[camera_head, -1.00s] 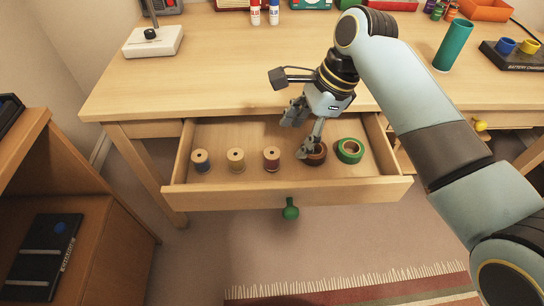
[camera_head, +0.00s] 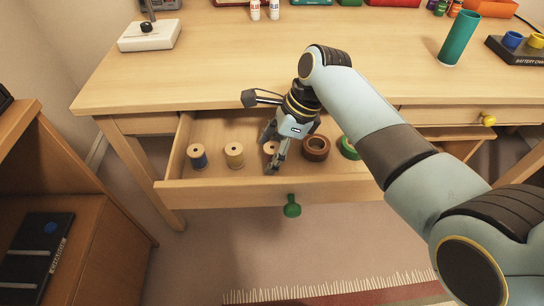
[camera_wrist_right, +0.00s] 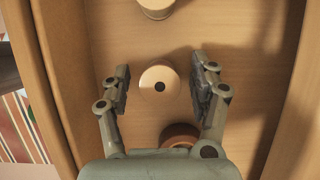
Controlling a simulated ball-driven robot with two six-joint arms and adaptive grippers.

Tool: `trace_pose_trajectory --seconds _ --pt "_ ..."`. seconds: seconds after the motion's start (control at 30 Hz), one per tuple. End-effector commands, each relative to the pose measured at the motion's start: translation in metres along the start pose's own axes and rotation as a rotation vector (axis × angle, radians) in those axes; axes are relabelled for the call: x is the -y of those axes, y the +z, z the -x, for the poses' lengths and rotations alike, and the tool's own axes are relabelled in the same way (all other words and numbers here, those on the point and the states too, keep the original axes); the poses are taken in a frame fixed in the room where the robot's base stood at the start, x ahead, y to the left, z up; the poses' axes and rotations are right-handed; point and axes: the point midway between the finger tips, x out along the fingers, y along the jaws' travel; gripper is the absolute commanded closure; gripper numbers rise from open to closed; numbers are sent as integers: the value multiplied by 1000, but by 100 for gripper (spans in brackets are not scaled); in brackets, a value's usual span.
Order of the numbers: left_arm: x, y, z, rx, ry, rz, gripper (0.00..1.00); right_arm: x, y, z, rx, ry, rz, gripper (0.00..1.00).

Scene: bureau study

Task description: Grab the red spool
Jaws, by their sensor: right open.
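The red spool (camera_head: 270,147) stands in the open drawer (camera_head: 330,190). In the head view my right gripper covers most of it, and only part of its pale wooden top shows. In the right wrist view the spool (camera_wrist_right: 160,77) is seen end-on, a round pale disc with a dark centre hole. My right gripper (camera_wrist_right: 160,68) is open, with one finger on each side of the spool and a gap on both sides. In the head view the right gripper (camera_head: 270,150) reaches down into the drawer. My left gripper is not in view.
A blue spool (camera_head: 197,156) and a yellowish spool (camera_head: 234,155) stand to the left in the drawer. A brown ring roll (camera_head: 316,148) and a green roll (camera_head: 349,149) lie to the right. The drawer front has a green knob (camera_head: 292,206). The desktop (camera_head: 220,60) overhangs behind.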

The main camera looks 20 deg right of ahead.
Motion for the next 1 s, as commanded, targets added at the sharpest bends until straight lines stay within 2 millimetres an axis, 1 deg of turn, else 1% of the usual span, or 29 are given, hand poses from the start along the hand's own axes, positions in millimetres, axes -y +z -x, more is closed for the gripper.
trace_pose_trajectory --seconds 0.2,0.23,0.6,0.87,1.0 --pt "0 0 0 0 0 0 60 0 0 -1 0 -1 1 38" --pt "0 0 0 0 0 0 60 0 0 -1 0 -1 1 40" --pt "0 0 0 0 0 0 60 0 0 -1 -1 -1 0 88" --pt "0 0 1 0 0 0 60 0 1 0 0 -1 0 89" --pt "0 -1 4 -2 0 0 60 1 4 9 0 -2 1 89"
